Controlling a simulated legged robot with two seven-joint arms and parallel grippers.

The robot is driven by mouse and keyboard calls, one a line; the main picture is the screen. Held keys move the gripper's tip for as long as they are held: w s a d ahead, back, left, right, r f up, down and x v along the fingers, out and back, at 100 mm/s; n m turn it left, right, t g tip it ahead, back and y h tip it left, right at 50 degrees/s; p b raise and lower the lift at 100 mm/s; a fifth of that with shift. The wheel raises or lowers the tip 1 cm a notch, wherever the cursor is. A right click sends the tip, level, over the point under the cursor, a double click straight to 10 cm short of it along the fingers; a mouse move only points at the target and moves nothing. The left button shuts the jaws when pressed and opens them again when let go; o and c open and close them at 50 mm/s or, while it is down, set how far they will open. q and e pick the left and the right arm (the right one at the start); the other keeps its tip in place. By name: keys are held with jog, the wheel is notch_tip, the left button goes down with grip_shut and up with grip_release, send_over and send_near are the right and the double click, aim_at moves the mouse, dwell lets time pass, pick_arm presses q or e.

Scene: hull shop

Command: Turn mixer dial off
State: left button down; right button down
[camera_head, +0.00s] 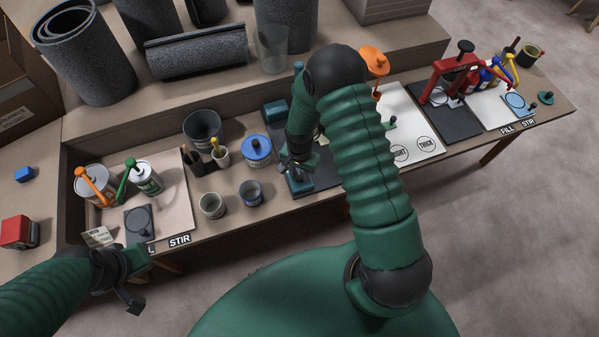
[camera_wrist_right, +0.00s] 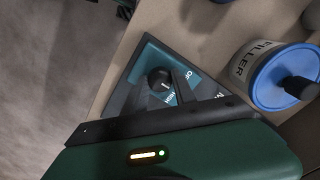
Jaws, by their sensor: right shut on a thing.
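The mixer (camera_head: 316,178) is a teal machine on a dark base near the bench's front edge, partly hidden behind my right arm. In the right wrist view its dial (camera_wrist_right: 160,78) is a round black knob on a teal panel (camera_wrist_right: 145,62) with white lettering, partly covered. My right gripper (camera_head: 290,163) is at the mixer's front. It is shut on the dial, with a dark finger against the knob in the wrist view. My left gripper (camera_head: 131,283) is at the bench's front left, away from the mixer; its jaw opening is unclear.
A blue-lidded filler tub (camera_head: 257,150) stands close left of the mixer and also shows in the wrist view (camera_wrist_right: 282,75). Cups (camera_head: 213,205) and cans (camera_head: 144,178) stand further left. A red press (camera_head: 449,78) is at the right.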

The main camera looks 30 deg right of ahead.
aim_at(300, 174)
jog(key=shift+w+r+n, duration=0.1)
jog(key=shift+n, duration=0.2)
jog(key=n+p, duration=0.1)
jog(key=n, duration=0.2)
jog(key=shift+n, duration=0.4)
jog(key=n+p, duration=0.1)
jog(key=n, duration=0.4)
jog(key=shift+w+d, duration=0.1)
jog(key=c, duration=1)
grip_release()
notch_tip(300, 174, up, 17)
jog(key=shift+f+p, duration=0.2)
jog(key=shift+p, duration=0.7)
